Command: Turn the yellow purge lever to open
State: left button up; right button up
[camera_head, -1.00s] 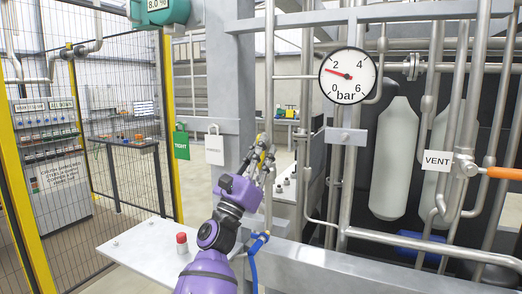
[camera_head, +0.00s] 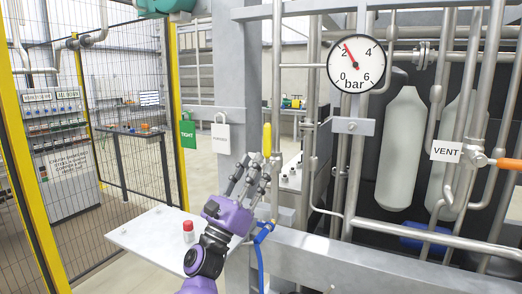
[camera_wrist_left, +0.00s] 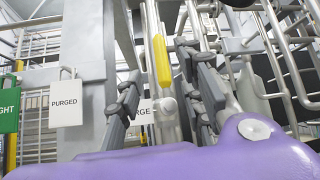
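The yellow purge lever (camera_head: 267,138) stands upright against the vertical pipe in the head view, to the right of the grey post. In the left wrist view the yellow lever (camera_wrist_left: 161,60) also points upward and appears between my fingers, beyond them. My left gripper (camera_head: 257,170) is below and slightly left of the lever, with its fingers spread apart and nothing held. In the left wrist view a partly hidden "PURGE" label (camera_wrist_left: 141,135) shows behind the fingers. My right gripper is not in view.
The pressure gauge (camera_head: 356,63) reads a little above 2 bar. A green "TIGHT" tag (camera_head: 188,133) and a white "PURGED" tag (camera_head: 220,138) hang from the grey beam. A red-capped item (camera_head: 188,231) stands on the pale shelf (camera_head: 150,240). A VENT handle (camera_head: 508,163) is at right.

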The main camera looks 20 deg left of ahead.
pick_arm(q)
jog(key=shift+v, duration=1.6)
